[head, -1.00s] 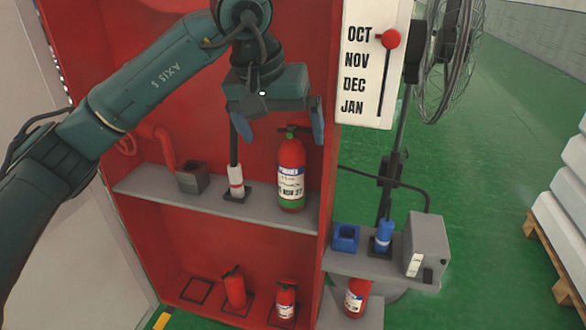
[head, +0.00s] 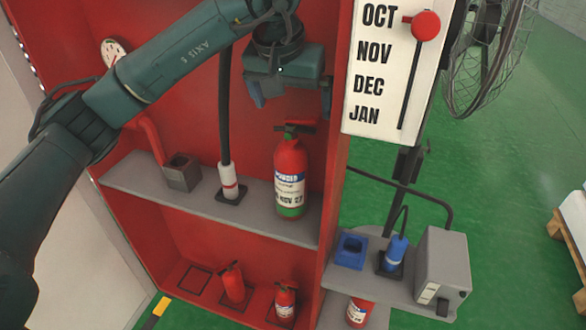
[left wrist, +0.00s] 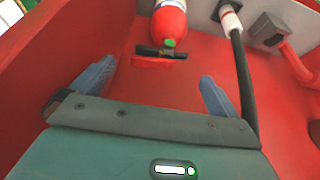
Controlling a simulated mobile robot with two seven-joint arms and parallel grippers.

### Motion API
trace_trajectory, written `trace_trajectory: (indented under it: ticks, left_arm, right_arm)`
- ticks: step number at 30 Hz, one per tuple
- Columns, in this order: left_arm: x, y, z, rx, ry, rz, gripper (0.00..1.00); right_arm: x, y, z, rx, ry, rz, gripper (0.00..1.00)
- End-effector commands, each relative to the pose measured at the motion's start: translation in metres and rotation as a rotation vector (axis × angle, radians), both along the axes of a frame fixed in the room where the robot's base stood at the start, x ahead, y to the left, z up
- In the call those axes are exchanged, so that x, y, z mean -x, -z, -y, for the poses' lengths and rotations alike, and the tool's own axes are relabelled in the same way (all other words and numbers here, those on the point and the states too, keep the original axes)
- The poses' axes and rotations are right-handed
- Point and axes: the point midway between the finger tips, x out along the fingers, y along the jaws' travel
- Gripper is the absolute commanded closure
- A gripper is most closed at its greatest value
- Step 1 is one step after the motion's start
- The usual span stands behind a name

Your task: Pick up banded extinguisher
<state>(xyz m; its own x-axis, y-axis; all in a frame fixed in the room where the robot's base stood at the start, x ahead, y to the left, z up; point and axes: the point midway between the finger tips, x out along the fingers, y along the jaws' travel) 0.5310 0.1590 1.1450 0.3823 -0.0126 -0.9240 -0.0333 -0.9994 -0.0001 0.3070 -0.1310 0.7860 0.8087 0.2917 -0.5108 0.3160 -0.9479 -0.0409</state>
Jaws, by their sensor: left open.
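The banded extinguisher (head: 290,178) is red with a white date label and a green band near its base. It stands upright on the grey upper shelf of the red cabinet, black handle on top. My left gripper (head: 292,101) is open and empty just above it, fingers apart to either side in the picture. In the left wrist view the extinguisher (left wrist: 169,25) and its handle show beyond the open fingers (left wrist: 157,78), apart from them. My right gripper is not in view.
A black hose with a white-and-red nozzle (head: 229,185) stands just left on the shelf (head: 255,226). The cabinet wall (head: 335,190) is close on the right. Smaller extinguishers (head: 232,283) (head: 285,300) stand below. A side shelf holds a blue holder (head: 350,252) and blue nozzle (head: 397,252).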

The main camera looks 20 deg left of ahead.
Motion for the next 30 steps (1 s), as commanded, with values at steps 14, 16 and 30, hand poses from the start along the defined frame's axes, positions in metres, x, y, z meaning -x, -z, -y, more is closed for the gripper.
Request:
trace_trajectory:
  ticks: [14,16,30]
  left_arm:
    - [-0.021,0.05,0.0,0.001,-0.001,-0.006,0.0]
    - [-0.026,0.06,0.0,0.0,0.001,-0.005,0.0]
    - [-0.034,0.079,0.0,0.0,0.002,0.001,0.04]
  right_arm:
    - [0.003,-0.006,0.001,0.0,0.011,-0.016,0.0]
    - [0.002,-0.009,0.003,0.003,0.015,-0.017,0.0]
    - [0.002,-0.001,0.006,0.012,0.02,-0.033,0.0]
